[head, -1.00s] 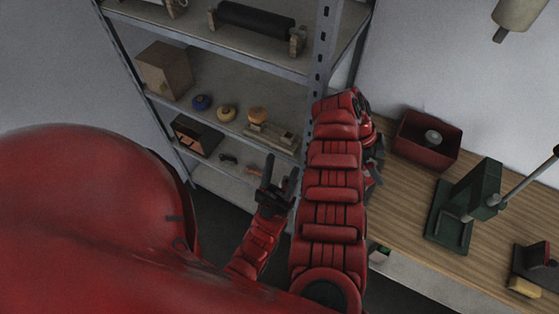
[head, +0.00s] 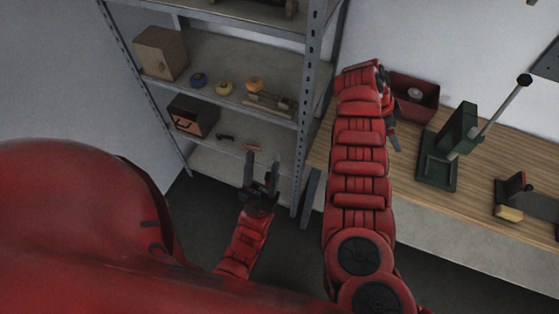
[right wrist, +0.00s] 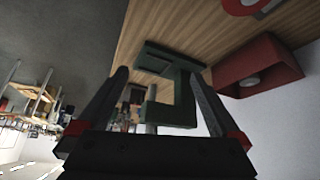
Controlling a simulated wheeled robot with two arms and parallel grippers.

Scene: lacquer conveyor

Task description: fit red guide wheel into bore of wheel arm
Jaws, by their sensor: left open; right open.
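A red round piece with a pale centre (right wrist: 250,5) lies on the wooden bench, cut off by the top edge of the right wrist view; it may be the red guide wheel. I cannot pick out the wheel arm for certain. My right gripper (right wrist: 158,76) is open and empty, with the green press beyond its fingers. In the head view my right arm hides most of that gripper and part of the bench. My left gripper (head: 261,172) is open and empty, in front of the lower shelf.
The shelf rack (head: 215,130) holds a blue wheel (head: 198,80), a yellow wheel (head: 224,88), an orange wheel (head: 255,84) and boxes. On the bench (head: 450,205) stand a red bin (head: 416,108) holding a grey part, the green lever press (head: 452,150) and a yellow block (head: 508,214).

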